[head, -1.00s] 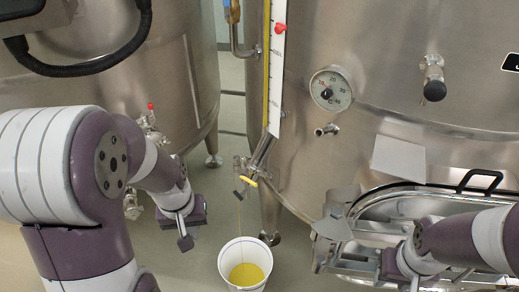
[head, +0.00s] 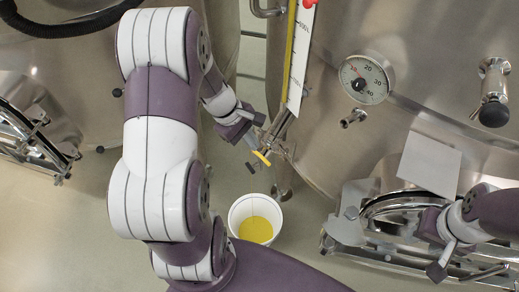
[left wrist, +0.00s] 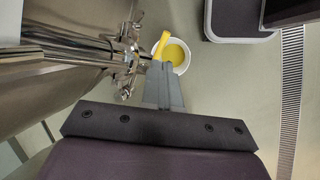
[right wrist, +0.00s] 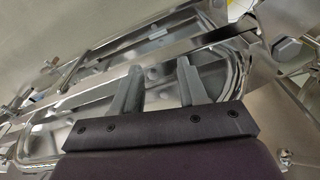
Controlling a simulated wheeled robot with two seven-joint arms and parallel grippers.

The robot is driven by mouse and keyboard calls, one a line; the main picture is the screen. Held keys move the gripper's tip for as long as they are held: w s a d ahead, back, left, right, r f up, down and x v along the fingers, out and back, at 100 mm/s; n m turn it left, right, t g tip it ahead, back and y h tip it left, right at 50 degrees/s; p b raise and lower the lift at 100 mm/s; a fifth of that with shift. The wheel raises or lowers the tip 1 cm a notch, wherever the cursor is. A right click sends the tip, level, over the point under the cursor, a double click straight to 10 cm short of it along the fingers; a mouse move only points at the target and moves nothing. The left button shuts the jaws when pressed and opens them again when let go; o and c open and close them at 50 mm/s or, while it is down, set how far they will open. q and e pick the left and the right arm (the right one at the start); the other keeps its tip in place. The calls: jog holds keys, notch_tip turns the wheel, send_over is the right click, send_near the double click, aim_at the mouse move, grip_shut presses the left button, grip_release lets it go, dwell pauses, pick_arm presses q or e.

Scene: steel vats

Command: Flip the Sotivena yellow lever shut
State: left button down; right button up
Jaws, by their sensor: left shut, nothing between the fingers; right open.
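The yellow lever (head: 262,158) sits on a small steel valve at the foot of the sight gauge on the right-hand vat. It also shows in the left wrist view (left wrist: 161,44), just past my fingertips. A white bucket (head: 240,209) with yellow liquid stands on the floor below the valve. My left gripper (head: 257,118) is shut and empty, just above and left of the lever; whether it touches the lever I cannot tell. The left wrist view shows its closed fingers (left wrist: 161,68) pointing at the lever. My right gripper (right wrist: 159,75) is open and empty over the steel hatch.
The right vat (head: 340,140) carries a dial gauge (head: 364,79), a short spout (head: 354,118) and a black-ended fitting (head: 493,100). An oval hatch (head: 385,210) lies near my right gripper. Another vat (head: 60,110) stands at left. The floor around the bucket is clear.

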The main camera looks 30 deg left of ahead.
aim_at(263, 159)
pick_arm(q)
jog(key=x, duration=0.4)
jog(key=shift+s+d, duration=0.1)
jog(key=shift+s, duration=0.15)
jog(key=shift+d+f, duration=0.1)
jog(key=shift+f, duration=0.2)
jog(key=shift+w+f, duration=0.25)
jog(key=shift+f, duration=0.05)
jog(key=shift+s, duration=0.1)
jog(key=shift+s+d+f+m+y+b, duration=0.25)
jog(key=shift+s+f+m+y+b, duration=0.25)
jog(key=shift+b, duration=0.7)
